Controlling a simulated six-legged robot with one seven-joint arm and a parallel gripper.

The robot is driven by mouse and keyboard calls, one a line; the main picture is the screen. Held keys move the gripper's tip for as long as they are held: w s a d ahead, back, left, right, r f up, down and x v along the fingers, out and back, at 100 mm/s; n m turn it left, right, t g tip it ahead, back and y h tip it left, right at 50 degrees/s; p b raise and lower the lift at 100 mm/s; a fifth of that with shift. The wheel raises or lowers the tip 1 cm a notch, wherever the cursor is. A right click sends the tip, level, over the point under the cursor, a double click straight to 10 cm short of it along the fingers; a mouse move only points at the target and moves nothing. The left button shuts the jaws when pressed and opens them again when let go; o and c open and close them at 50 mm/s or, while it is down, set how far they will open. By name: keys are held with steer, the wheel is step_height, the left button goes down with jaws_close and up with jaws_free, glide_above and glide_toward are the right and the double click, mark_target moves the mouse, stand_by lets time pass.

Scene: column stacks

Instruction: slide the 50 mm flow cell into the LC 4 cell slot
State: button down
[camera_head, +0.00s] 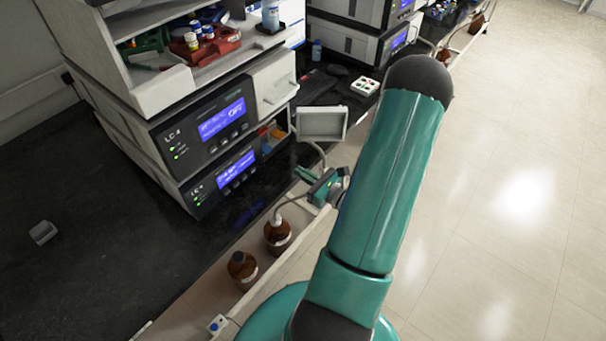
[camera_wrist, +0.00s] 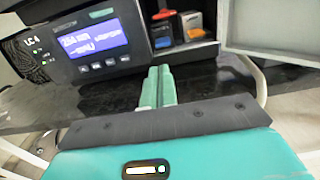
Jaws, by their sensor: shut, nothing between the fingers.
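The lower LC 4 module (camera_head: 212,180) stands on the dark bench with its blue screen lit. At its right end is an open compartment (camera_head: 272,138) with small coloured pieces inside. I cannot tell which, if either, is the 50 mm flow cell, and no label or empty slot can be made out. My gripper (camera_wrist: 157,72) is shut and empty, its green fingers together below and in front of the compartment. In the head view my gripper (camera_head: 302,174) is small, at the bench edge.
The compartment's pale door (camera_head: 322,123) stands open on the right, close to my gripper. Brown bottles (camera_head: 277,236) stand below the bench edge. A small grey block (camera_head: 43,232) lies on the bench at far left. The bench left of the modules is mostly clear.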

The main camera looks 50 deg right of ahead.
steer(key=w, duration=1)
steer(key=shift+w+a, duration=0.2)
steer(key=shift+w, duration=0.05)
